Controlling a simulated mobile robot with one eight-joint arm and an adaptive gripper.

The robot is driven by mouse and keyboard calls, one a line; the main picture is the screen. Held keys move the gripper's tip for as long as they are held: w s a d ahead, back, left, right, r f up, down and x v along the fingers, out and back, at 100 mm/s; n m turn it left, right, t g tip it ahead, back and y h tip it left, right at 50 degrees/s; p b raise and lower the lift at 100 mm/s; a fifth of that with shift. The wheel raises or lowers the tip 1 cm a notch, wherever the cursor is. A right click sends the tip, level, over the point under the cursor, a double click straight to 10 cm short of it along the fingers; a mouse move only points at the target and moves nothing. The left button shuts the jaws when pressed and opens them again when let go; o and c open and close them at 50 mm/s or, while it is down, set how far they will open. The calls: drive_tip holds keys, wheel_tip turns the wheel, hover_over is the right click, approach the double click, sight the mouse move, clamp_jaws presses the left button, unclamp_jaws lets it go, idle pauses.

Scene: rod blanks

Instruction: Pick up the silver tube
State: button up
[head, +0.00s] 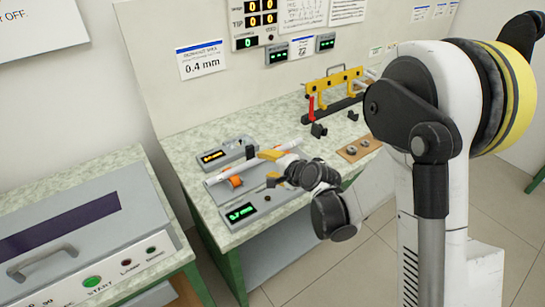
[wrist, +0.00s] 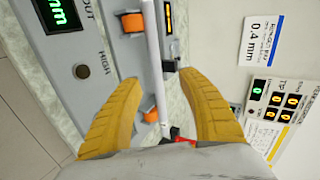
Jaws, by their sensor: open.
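The silver tube (head: 224,174) looks pale and lies across a grey gauge fixture (head: 216,196) on the bench. In the wrist view the tube (wrist: 153,50) runs top to bottom, beside orange rollers (wrist: 154,113). My gripper (head: 266,167) is open over the fixture, its yellow fingers spread. In the wrist view the fingers of my gripper (wrist: 160,78) stand on either side of the tube, with gaps on both sides. I cannot tell how far above it the fingertips are.
Green digital displays (head: 240,213) and an amber display (head: 213,156) sit beside the tube. A yellow rack with a red handle (head: 311,106) stands further back on the bench. A wooden board (head: 357,149) lies at right. A grey machine (head: 80,235) is at lower left.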

sight(251, 164)
drive_tip(key=shift+f+m, duration=0.4)
drive_tip(key=shift+f, duration=0.5)
drive_tip(key=shift+w+a+f, duration=0.2)
drive_tip(key=shift+f, duration=0.05)
drive_tip(key=b+x, duration=0.1)
drive_tip(key=x, duration=0.4)
drive_tip(key=shift+b, duration=0.3)
drive_tip(key=b+x, duration=0.1)
drive_tip(key=x, duration=0.1)
drive_tip(key=b+x, duration=0.1)
drive_tip(key=x, duration=0.2)
drive_tip(key=shift+a+r, duration=0.15)
drive_tip(key=shift+a, duration=0.25)
drive_tip(key=shift+r, duration=0.15)
clamp_jaws()
